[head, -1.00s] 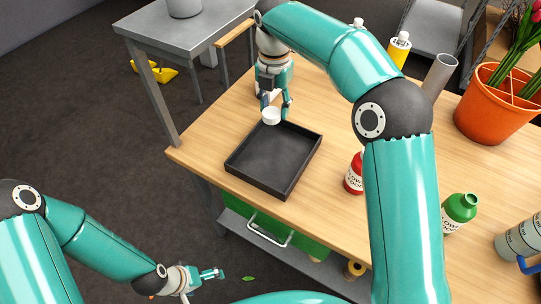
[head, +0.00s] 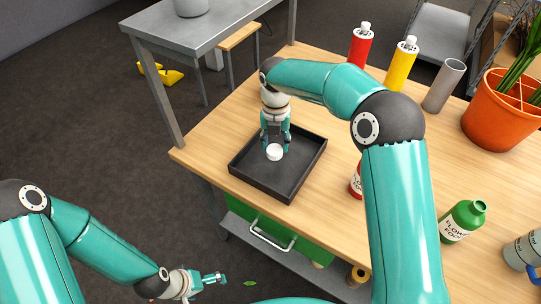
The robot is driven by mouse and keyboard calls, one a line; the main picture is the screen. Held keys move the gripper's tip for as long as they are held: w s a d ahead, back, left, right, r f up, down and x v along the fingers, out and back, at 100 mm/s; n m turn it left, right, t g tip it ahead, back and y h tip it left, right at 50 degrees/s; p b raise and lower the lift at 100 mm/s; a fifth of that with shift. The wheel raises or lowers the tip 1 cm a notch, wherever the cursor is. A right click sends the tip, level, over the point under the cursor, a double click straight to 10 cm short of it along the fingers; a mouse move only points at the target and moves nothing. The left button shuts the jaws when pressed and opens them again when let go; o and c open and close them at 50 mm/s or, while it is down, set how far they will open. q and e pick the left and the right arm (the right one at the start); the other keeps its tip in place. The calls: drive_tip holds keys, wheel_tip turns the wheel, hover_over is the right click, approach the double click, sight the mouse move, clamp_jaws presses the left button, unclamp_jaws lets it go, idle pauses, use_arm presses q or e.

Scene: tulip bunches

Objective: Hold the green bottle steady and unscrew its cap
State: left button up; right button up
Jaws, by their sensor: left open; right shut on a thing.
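The green bottle (head: 463,222) stands upright at the right of the table with no cap on its neck. Its white label shows, and no gripper is near it. My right gripper (head: 275,146) points down over the black tray (head: 247,185), far to the left of the bottle. It is shut on a small white cap (head: 274,154). I cannot tell whether the cap touches the tray floor. My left gripper (head: 216,279) is open and empty, low at the bottom left, off the table's front edge.
A red bottle (head: 355,184) is partly hidden behind my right arm. Another red bottle (head: 360,46), a yellow bottle (head: 402,62) and a grey cylinder (head: 443,86) stand at the back. An orange pot (head: 500,115) and a grey can (head: 522,250) are at the right.

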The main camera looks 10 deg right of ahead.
sight(275, 155)
drive_tip(key=shift+f, duration=2.75)
drive_tip(key=o, duration=1.3)
